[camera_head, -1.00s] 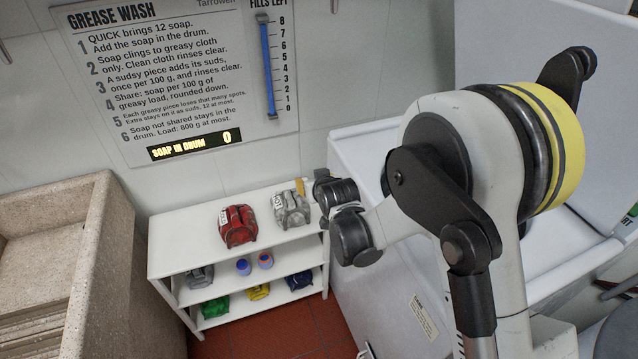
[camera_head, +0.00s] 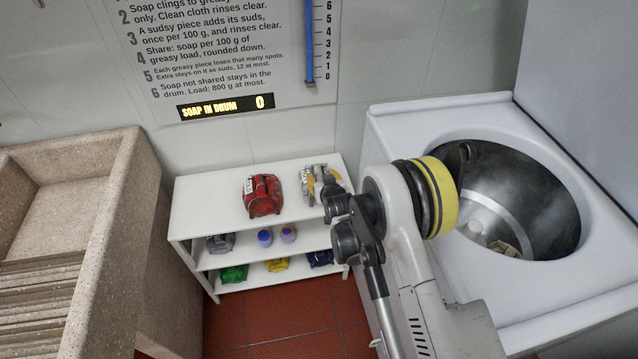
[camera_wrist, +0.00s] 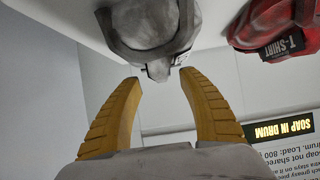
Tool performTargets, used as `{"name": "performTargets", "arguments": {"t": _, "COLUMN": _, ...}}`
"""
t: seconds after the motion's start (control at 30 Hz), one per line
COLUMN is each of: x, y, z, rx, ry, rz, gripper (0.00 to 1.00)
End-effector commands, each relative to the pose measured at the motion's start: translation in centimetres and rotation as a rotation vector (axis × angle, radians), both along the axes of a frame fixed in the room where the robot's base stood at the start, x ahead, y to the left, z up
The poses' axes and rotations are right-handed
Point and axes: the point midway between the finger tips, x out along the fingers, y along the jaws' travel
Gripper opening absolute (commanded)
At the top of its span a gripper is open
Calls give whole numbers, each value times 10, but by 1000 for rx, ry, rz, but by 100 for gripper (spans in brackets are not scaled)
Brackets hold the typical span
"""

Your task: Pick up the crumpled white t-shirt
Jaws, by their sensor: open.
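The crumpled white t-shirt (camera_wrist: 155,30) is a grey-white bundle on the top shelf, at its right side. It also shows in the head view (camera_head: 307,184), partly hidden by my gripper. My gripper (camera_wrist: 161,76) is open, with two yellow ribbed fingers spread apart and nothing between them but a little of the bundle's near edge. The fingertips point at the bundle and lie close to it, one toward each side. I cannot tell whether they touch it. In the head view my gripper (camera_head: 325,187) is at the bundle, above the shelf's right end.
A red bundle (camera_head: 262,196) with a T-SHIRT tag lies left of it on the white shelf unit (camera_head: 205,192). Lower shelves hold several coloured bundles and two small bottles. A washer drum (camera_head: 525,205) stands open at right, a stone washboard (camera_head: 110,215) at left. The soap display (camera_head: 225,106) reads 0.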

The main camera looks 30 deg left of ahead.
Motion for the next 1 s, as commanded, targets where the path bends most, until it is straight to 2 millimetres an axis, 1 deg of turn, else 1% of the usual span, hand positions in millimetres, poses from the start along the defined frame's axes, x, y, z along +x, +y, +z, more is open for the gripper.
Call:
{"name": "performTargets", "arguments": {"t": 0.03, "x": 5, "y": 5, "z": -8, "rx": 0, "ry": 0, "rz": 0, "gripper": 49}}
{"name": "performTargets", "arguments": {"t": 0.1, "x": 13, "y": 13, "z": -13, "rx": 0, "ry": 0, "rz": 0, "gripper": 49}}
{"name": "performTargets", "arguments": {"t": 0.23, "x": 25, "y": 23, "z": -19, "rx": 0, "ry": 0, "rz": 0, "gripper": 49}}
{"name": "performTargets", "arguments": {"t": 0.33, "x": 28, "y": 26, "z": -20, "rx": 0, "ry": 0, "rz": 0, "gripper": 49}}
{"name": "performTargets", "arguments": {"t": 0.53, "x": 28, "y": 26, "z": -19, "rx": 0, "ry": 0, "rz": 0, "gripper": 49}}
{"name": "performTargets", "arguments": {"t": 0.57, "x": 28, "y": 26, "z": -19, "rx": 0, "ry": 0, "rz": 0, "gripper": 41}}
{"name": "performTargets", "arguments": {"t": 0.6, "x": 28, "y": 26, "z": -19, "rx": 0, "ry": 0, "rz": 0, "gripper": 29}}
{"name": "performTargets", "arguments": {"t": 0.7, "x": 28, "y": 26, "z": -19, "rx": 0, "ry": 0, "rz": 0, "gripper": 0}}
{"name": "performTargets", "arguments": {"t": 1.0, "x": 28, "y": 26, "z": -19, "rx": 0, "ry": 0, "rz": 0, "gripper": 0}}
